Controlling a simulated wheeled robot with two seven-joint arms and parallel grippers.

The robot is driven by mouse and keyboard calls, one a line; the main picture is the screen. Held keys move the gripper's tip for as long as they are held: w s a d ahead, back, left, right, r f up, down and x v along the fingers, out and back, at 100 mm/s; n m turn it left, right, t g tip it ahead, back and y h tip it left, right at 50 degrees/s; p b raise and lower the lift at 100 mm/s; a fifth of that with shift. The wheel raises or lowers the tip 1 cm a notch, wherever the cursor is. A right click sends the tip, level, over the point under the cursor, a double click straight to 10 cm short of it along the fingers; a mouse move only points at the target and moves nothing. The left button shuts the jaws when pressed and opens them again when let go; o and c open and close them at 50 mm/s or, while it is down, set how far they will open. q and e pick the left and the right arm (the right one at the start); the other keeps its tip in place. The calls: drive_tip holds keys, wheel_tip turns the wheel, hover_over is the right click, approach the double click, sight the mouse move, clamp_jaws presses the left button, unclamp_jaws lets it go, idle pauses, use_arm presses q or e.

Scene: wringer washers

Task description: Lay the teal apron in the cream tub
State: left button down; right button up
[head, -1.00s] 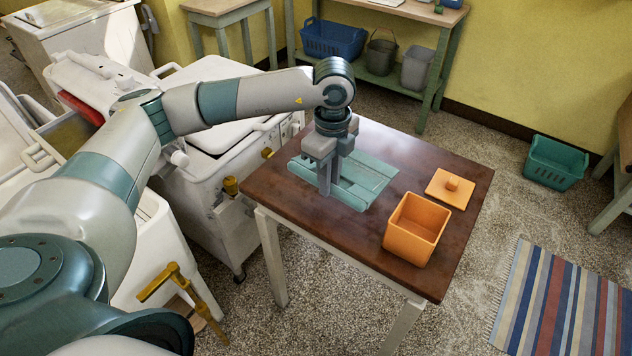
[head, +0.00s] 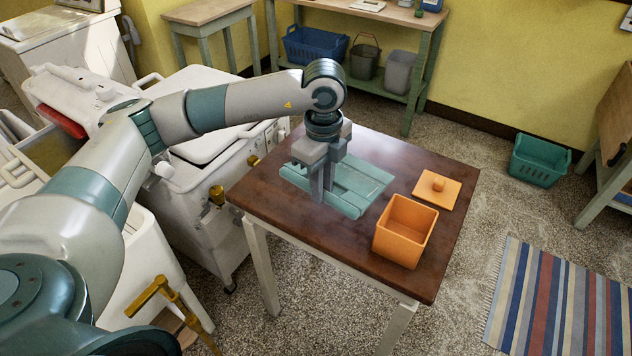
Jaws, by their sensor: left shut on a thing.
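The teal apron (head: 362,182) lies folded flat on the dark wooden table (head: 290,225). My left gripper (head: 322,196) points down over the apron's near left part and is shut on it; the fingers hide some of the cloth. The apron still rests on the tabletop. White washer bodies stand left of the table, one with a closed-looking lid (head: 205,145) and a white basin (head: 150,255) partly behind my arm. I cannot tell which of these is the cream tub. My right gripper is not in view.
An open orange box (head: 404,232) and its orange lid (head: 437,190) stand on the table right of the apron. Brass taps (head: 217,196) stick out from the washer towards the table. A teal basket (head: 538,160) and striped rug (head: 555,300) are on the floor at right.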

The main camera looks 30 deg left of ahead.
use_arm(q)
drive_tip(key=m, duration=0.4)
drive_tip(key=s+r+m+p, duration=0.1)
drive_tip(key=m, duration=0.1)
drive_tip(key=shift+d, duration=0.3)
drive_tip(key=s+d+r+n+p, duration=0.1)
drive_tip(key=s+r+n+p, duration=0.1)
drive_tip(key=n, duration=1.1)
drive_tip(key=s+d+r+n+p, duration=0.2)
drive_tip(key=s+n, duration=0.4)
drive_tip(key=n, duration=0.7)
wheel_tip(320, 180, up, 2)
drive_tip(key=shift+r+p, duration=0.1)
drive_tip(key=shift+p, duration=0.5)
